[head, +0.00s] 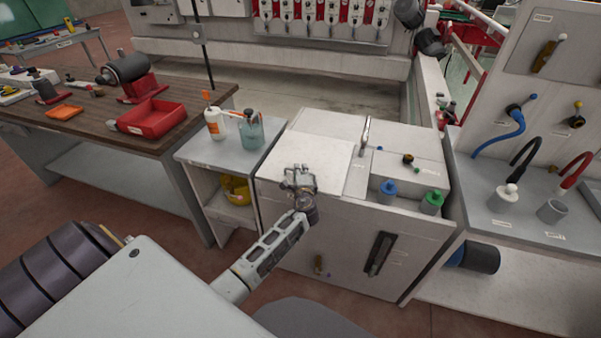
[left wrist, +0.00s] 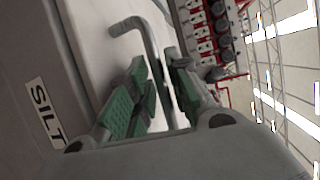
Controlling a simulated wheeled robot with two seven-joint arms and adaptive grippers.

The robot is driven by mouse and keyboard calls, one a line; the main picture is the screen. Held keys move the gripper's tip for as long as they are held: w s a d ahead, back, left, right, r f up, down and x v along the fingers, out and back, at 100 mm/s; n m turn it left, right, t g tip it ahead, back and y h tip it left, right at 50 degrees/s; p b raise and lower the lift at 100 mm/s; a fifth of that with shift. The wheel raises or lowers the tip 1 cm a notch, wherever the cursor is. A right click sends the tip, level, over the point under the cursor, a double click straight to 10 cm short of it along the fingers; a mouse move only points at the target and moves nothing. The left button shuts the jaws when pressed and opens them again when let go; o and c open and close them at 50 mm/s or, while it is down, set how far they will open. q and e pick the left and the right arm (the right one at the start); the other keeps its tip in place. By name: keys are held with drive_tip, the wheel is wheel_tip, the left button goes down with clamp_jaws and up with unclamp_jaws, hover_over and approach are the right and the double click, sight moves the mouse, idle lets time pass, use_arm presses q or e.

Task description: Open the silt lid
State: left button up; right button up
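The silt lid (head: 313,155) is the pale flat top on the left part of a white cabinet. It appears closed and level. My left gripper (head: 300,180) is at the lid's front edge. In the left wrist view, a grey bent bar handle (left wrist: 150,45) runs between the green-padded fingers of my left gripper (left wrist: 158,75). The fingers are close around the bar and look shut on it. A SILT label (left wrist: 46,113) is on the grey face beside the handle. The handle is mostly hidden behind the gripper in the head view. My right gripper is not in view.
A small side table (head: 195,150) with bottles is to the left, beside a wooden bench with a red bin (head: 151,118). A hose panel (head: 545,125) stands right.

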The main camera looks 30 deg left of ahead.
use_arm(q)
drive_tip(key=shift+c, duration=0.3)
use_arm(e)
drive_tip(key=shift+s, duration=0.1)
use_arm(q)
clamp_jaws()
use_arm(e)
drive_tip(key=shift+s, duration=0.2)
use_arm(q)
drive_tip(key=shift+r, duration=0.1)
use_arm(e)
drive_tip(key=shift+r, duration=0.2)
use_arm(q)
drive_tip(key=shift+w+r+p, duration=0.1)
drive_tip(key=shift+p, duration=0.25)
drive_tip(key=shift+r, duration=0.1)
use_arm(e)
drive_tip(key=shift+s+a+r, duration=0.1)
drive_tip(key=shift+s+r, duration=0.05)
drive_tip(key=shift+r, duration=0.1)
use_arm(q)
drive_tip(key=shift+a+r+p, duration=0.1)
drive_tip(key=shift+r+p, duration=0.15)
drive_tip(key=shift+p, duration=0.05)
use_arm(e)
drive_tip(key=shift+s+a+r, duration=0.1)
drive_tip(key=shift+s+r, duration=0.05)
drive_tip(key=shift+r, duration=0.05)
